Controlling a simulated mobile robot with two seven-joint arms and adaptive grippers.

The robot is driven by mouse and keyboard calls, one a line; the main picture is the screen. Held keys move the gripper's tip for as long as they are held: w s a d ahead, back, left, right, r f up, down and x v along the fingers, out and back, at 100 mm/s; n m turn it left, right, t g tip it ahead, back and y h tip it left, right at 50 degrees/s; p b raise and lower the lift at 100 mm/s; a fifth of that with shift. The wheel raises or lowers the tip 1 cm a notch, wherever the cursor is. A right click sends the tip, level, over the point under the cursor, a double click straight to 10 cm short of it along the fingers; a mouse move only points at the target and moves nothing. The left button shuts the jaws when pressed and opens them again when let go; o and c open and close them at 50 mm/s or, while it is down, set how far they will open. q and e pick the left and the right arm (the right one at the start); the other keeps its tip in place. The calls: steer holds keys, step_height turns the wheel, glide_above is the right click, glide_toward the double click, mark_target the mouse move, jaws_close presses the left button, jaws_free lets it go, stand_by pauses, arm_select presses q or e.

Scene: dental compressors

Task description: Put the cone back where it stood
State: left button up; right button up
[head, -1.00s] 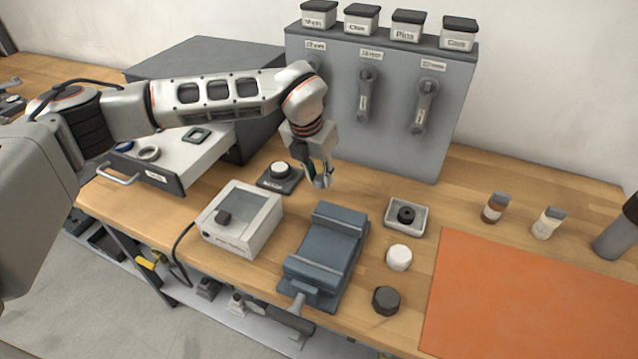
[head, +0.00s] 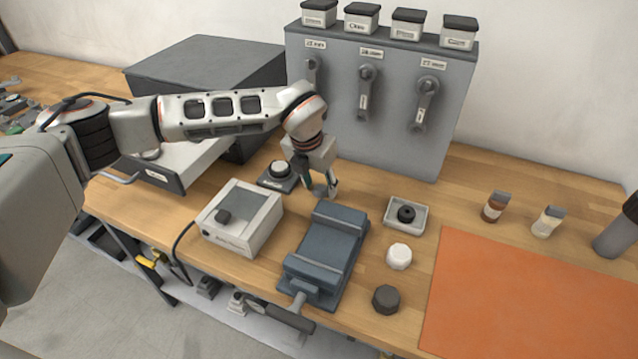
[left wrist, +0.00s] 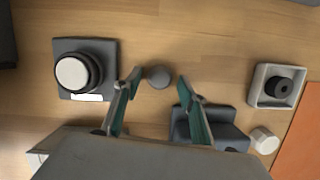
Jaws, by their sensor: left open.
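A small grey round thing (left wrist: 158,76), which looks like the cone seen from above, is at the bench surface in the left wrist view. It lies between the spread fingertips of my left gripper (left wrist: 157,80), with a gap on each side. In the head view my left gripper (head: 322,191) points down at the bench behind the blue-grey vise (head: 325,250), and the fingers mostly hide the cone there. The left gripper is open and holds nothing. I cannot tell its exact height over the bench. My right gripper is not in view.
A dark pad with a white-topped knob (head: 280,172) is left of the gripper. A glass-lidded box (head: 240,220) stands in front left. A tray with a black ring (head: 407,214), a white jar (head: 399,256) and the orange mat (head: 530,300) are to the right. A grey dispenser panel (head: 385,120) rises behind.

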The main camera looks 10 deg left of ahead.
arm_select(q)
steer(key=v, duration=1.2)
steer(key=shift+b, duration=0.4)
steer(key=shift+r, duration=0.1)
